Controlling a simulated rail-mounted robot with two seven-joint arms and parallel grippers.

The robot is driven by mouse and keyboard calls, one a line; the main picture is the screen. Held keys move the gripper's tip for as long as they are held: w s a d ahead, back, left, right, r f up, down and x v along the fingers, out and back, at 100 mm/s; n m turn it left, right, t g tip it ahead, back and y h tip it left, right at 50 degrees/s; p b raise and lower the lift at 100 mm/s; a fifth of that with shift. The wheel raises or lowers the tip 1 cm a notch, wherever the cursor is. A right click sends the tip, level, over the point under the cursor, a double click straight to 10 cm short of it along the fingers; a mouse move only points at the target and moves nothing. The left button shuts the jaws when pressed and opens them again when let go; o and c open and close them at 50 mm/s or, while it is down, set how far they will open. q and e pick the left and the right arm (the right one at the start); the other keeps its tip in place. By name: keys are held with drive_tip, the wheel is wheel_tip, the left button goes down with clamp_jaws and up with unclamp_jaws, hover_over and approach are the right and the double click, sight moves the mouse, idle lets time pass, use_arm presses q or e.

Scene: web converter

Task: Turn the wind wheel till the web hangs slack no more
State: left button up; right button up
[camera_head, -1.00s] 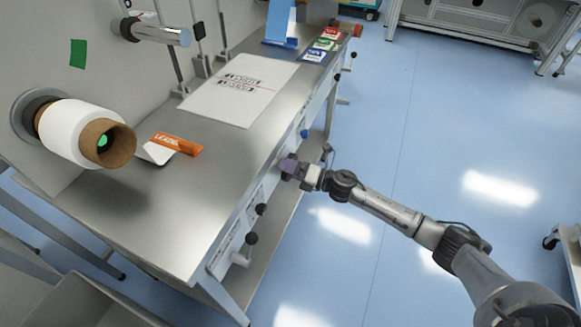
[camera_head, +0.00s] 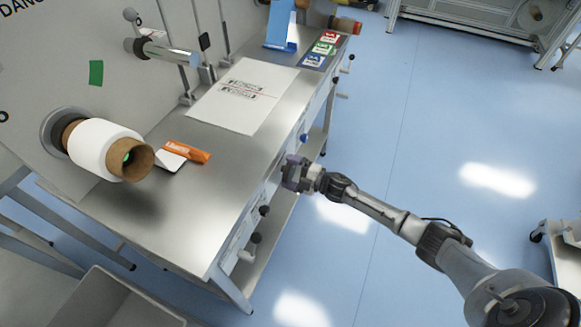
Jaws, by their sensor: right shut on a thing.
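My right gripper (camera_head: 296,174) is at the front side of the metal bench (camera_head: 178,222), between a blue knob (camera_head: 303,138) and a black knob (camera_head: 265,210). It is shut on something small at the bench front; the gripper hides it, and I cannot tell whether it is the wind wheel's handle. No whole wheel shows. A white roll on a brown core (camera_head: 95,146) sits on the left panel. A printed white web piece (camera_head: 236,108) lies on the bench top. I cannot see a hanging web span or tell its slack. My left gripper is out of view.
An orange-handled tool (camera_head: 185,152) lies by the roll. A blue stand (camera_head: 280,28) and coloured cards (camera_head: 313,61) are at the far end. A lower crank with a black knob (camera_head: 256,238) juts from the bench front. The blue floor at right is mostly clear.

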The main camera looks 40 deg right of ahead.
drive_tip(key=m+p, duration=0.2)
drive_tip(key=m, duration=0.1)
drive_tip(key=shift+r+m, duration=0.25)
drive_tip(key=shift+m, duration=0.05)
drive_tip(key=m+p, duration=0.1)
drive_tip(key=m, duration=0.2)
drive_tip(key=shift+d+f+m+p, duration=0.1)
drive_tip(key=shift+m+p, duration=0.25)
drive_tip(key=shift+m, duration=0.75)
drive_tip(key=o, duration=0.6)
drive_tip(key=shift+c, duration=0.2)
